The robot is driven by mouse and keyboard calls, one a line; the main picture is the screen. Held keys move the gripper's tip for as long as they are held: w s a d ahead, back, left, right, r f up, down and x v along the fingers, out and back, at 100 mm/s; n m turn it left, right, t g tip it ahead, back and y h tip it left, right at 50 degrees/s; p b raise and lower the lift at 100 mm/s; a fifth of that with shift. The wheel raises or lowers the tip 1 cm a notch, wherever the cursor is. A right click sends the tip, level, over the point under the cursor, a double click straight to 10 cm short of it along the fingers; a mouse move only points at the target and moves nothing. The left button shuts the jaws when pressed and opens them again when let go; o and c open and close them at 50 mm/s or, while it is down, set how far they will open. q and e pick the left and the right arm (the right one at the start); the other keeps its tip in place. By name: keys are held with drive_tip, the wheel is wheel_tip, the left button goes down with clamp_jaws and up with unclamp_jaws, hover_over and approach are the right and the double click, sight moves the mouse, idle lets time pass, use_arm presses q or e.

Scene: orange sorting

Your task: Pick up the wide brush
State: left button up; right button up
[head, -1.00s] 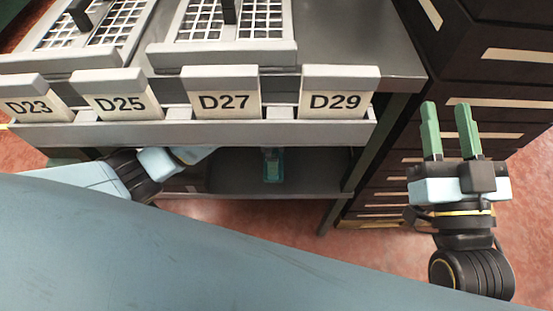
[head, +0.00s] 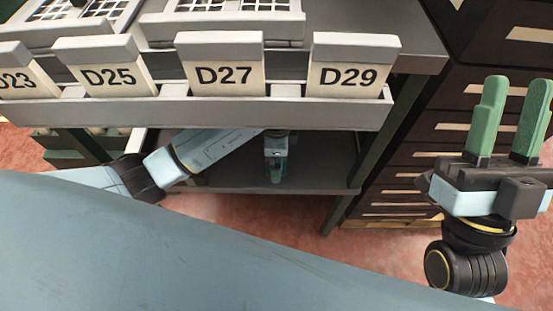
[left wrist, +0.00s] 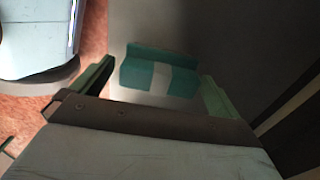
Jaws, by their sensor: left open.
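In the left wrist view a teal block with a pale band across its middle (left wrist: 160,72) lies on a grey surface; it looks like the wide brush, but no bristles can be made out. My left gripper (left wrist: 156,82) is open, with one green finger on either side of the block in that view. Whether the fingers touch it cannot be told. In the head view my left gripper (head: 276,172) is small and dim over the lower shelf, and the brush cannot be told apart there. My right gripper (head: 508,118) is open and empty at the right.
The lower shelf (head: 315,172) lies under an upper rack whose front rail (head: 210,113) carries labels D23 to D29. A shelf post (head: 385,140) and dark drawers (head: 405,185) stand to the right. The red floor is clear in front.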

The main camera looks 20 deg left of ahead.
use_arm(q)
drive_tip(key=c, duration=1)
drive_tip(key=shift+o, duration=0.2)
drive_tip(key=shift+r, duration=0.15)
